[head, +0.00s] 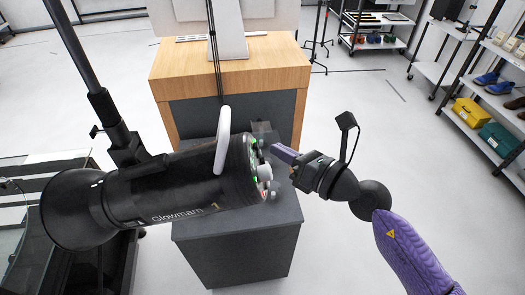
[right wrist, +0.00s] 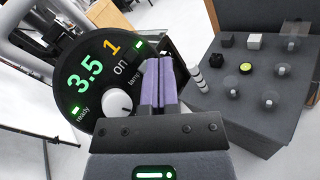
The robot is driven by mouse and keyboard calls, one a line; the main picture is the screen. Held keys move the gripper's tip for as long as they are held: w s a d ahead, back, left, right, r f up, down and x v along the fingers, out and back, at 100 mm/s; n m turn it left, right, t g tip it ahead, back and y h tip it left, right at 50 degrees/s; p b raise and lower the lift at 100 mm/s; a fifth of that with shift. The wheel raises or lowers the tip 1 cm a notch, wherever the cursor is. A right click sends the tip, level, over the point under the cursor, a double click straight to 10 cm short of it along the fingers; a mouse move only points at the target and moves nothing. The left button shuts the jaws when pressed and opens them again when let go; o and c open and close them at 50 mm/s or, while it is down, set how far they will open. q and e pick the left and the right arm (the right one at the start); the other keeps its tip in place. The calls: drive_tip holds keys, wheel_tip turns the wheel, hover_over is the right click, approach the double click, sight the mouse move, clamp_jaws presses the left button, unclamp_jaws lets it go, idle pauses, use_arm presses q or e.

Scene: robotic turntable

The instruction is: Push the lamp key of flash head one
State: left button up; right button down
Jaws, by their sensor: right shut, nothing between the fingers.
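The flash head (head: 165,192), a black cylinder marked with an orange 1, hangs on a stand at the left, its round control panel facing right. In the right wrist view the panel (right wrist: 88,62) shows a green 3.5, an orange 1, "on", "lamp" and "ready", with a white dial (right wrist: 118,103) and lit green bars. My right gripper (head: 276,149) is shut and empty, its purple fingers pointing at the panel. In the right wrist view the fingers (right wrist: 160,70) cover the area beside the word "lamp", so the key there is hidden. Contact cannot be told. My left gripper is out of view.
A grey block (head: 240,250) stands below the flash head; several small knobs and buttons sit on a grey surface (right wrist: 225,105) in the wrist view. A wooden desk (head: 275,62) is behind. Shelves (head: 490,105) line the right. Floor between is clear.

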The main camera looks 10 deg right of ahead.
drive_tip(key=shift+d, duration=0.1)
drive_tip(key=d+r+b, duration=0.2)
drive_tip(key=d, duration=0.3)
drive_tip(key=shift+s+d, duration=0.15)
drive_tip(key=shift+d, duration=0.2)
drive_tip(key=shift+f, duration=0.1)
